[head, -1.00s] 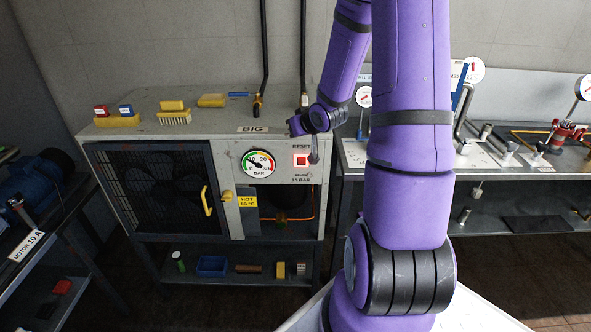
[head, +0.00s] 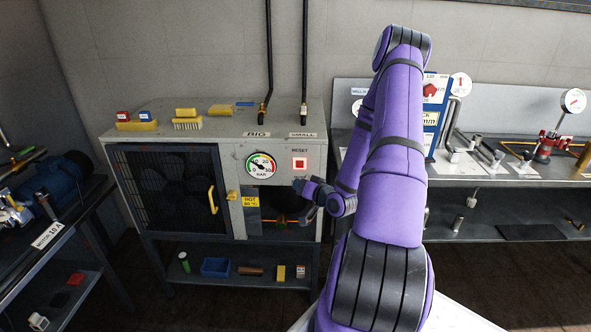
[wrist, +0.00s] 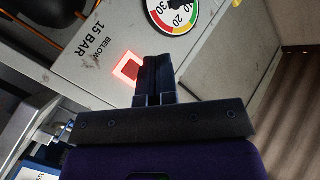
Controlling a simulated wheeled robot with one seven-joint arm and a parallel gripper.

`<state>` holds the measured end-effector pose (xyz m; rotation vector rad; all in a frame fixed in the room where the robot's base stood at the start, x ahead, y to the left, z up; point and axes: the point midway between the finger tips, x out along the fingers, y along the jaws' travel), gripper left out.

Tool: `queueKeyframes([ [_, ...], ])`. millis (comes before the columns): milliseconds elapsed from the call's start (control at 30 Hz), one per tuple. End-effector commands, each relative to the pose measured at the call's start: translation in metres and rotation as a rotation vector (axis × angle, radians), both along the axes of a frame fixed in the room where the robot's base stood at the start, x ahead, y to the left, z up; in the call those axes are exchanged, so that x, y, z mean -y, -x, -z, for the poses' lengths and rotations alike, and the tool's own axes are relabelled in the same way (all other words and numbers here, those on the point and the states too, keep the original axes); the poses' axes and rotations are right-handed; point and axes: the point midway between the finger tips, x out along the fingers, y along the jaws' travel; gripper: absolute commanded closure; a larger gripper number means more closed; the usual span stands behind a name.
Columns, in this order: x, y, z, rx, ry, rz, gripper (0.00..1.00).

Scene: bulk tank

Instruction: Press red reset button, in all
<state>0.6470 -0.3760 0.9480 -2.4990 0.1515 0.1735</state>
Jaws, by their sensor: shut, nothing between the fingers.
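The red reset button (head: 300,163) sits in a square frame under the word RESET, on the upper right front of the grey cabinet (head: 225,142). In the wrist view the button (wrist: 130,69) has a glowing red border, and a "BELOW 15 BAR" label is beside it. My gripper (head: 298,184) is just below the button in the head view. In the wrist view my gripper's fingers (wrist: 157,62) are shut and empty, right beside the button and overlapping its edge. I cannot tell whether they touch the panel.
A round pressure gauge (head: 260,165) is left of the button. A yellow HOT label (head: 251,202), a yellow door handle (head: 212,199) and an open recess lie lower on the cabinet. Brushes (head: 187,123) and blocks stand on top. A bench with gauges (head: 480,171) is at the right.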

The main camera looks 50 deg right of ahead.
Motion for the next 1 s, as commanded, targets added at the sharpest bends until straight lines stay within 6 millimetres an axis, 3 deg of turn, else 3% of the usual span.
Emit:
queueKeyframes([
  [567,0.004,0.0,0.002,0.018,-0.013,0.007,1.0],
  [1000,0.042,-0.032,0.002,0.018,-0.012,0.009,1.0],
])
